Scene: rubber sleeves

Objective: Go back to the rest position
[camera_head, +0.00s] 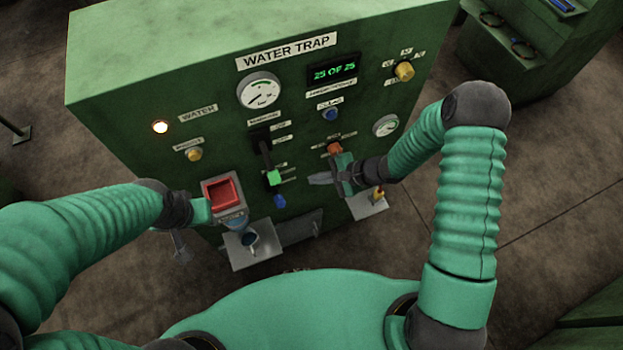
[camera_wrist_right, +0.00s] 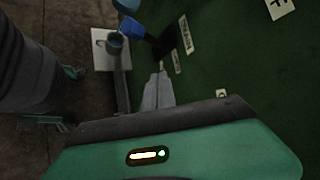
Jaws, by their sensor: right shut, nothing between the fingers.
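My right gripper (camera_head: 318,179) is in front of the lower middle of the green panel marked WATER TRAP (camera_head: 160,85). Its fingers are together and empty, pointing left, just right of the lever with the green handle (camera_head: 273,178). In the right wrist view its shut grey fingers (camera_wrist_right: 158,92) reach along the panel face. My left gripper (camera_head: 181,247) is low at the left, beside the red-framed box (camera_head: 223,192). It is partly hidden by its own wrist, and its opening cannot be made out.
An orange knob (camera_head: 335,148) is just above my right gripper. A small shelf (camera_head: 262,256) carries a blue-grey cup (camera_head: 249,238). Another shelf (camera_head: 368,207) juts out at the lower right. Another green cabinet (camera_head: 500,55) stands at upper right.

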